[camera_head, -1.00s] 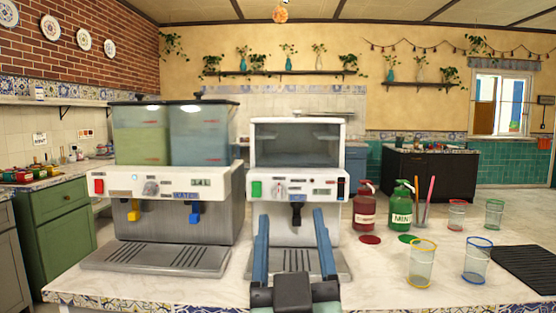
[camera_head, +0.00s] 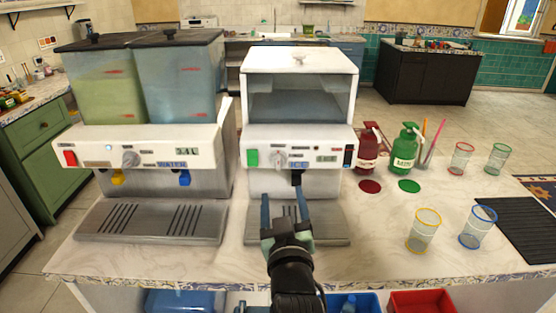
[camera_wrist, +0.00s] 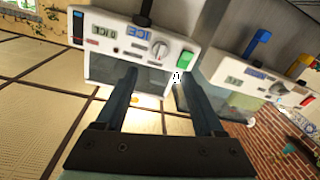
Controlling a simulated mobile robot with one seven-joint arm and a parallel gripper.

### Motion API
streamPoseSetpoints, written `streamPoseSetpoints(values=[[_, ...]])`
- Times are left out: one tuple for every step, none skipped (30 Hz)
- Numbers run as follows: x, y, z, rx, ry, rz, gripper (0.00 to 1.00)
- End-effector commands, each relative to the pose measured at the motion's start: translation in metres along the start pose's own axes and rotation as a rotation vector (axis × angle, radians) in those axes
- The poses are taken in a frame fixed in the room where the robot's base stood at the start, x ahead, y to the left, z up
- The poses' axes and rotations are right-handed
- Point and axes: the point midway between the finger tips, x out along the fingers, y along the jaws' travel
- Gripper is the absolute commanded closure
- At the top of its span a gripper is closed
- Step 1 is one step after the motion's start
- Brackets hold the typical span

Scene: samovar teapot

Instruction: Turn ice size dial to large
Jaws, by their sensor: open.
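The ice machine (camera_head: 298,60) is white with a clear bin on top and stands on the counter. The ice dial (camera_head: 280,158) is a small grey knob on its front panel, between a green switch (camera_head: 251,158) and the ICE label. Its pointer setting is too small to read. My gripper (camera_head: 283,198) is open and empty, in front of the machine and below the dial. In the wrist view, the machine's panel appears upside down with the green switch (camera_wrist: 185,59), beyond my two spread fingers (camera_wrist: 158,80). They appear apart from the panel.
A drink dispenser (camera_head: 130,185) stands left of the ice machine. Red (camera_head: 367,150) and green (camera_head: 404,150) pump bottles stand to its right, with several glasses and a black mat (camera_head: 525,228). The ice machine's black dispensing lever (camera_head: 296,178) hangs below its panel.

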Motion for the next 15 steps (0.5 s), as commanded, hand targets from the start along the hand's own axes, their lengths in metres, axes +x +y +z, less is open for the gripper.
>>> streamPoseSetpoints(values=[[0.009,0.0,-0.002,-0.001,0.001,-0.001,0.3],[0.014,0.0,-0.002,-0.001,0.001,-0.001,0.3],[0.02,0.0,-0.002,-0.001,0.002,-0.001,0.3],[0.025,-0.001,-0.002,-0.001,0.001,-0.001,0.3],[0.03,-0.001,-0.002,-0.002,0.001,-0.002,0.3],[0.037,0.0,-0.002,-0.002,0.001,-0.001,0.3],[0.041,0.0,-0.003,-0.002,0.002,-0.001,0.3],[0.046,0.0,-0.002,-0.001,0.001,-0.001,0.3],[0.052,0.0,-0.002,-0.001,0.001,-0.001,0.3],[0.057,0.0,-0.002,-0.001,0.001,-0.001,0.3],[0.061,0.0,-0.003,-0.001,0.002,0.0,0.3],[0.067,0.0,-0.002,-0.001,0.001,-0.001,0.3],[0.071,0.0,-0.002,-0.001,0.001,-0.001,0.3],[0.075,0.0,-0.002,0.0,0.001,-0.001,0.3],[0.081,0.0,-0.002,0.0,0.002,-0.001,0.3]])
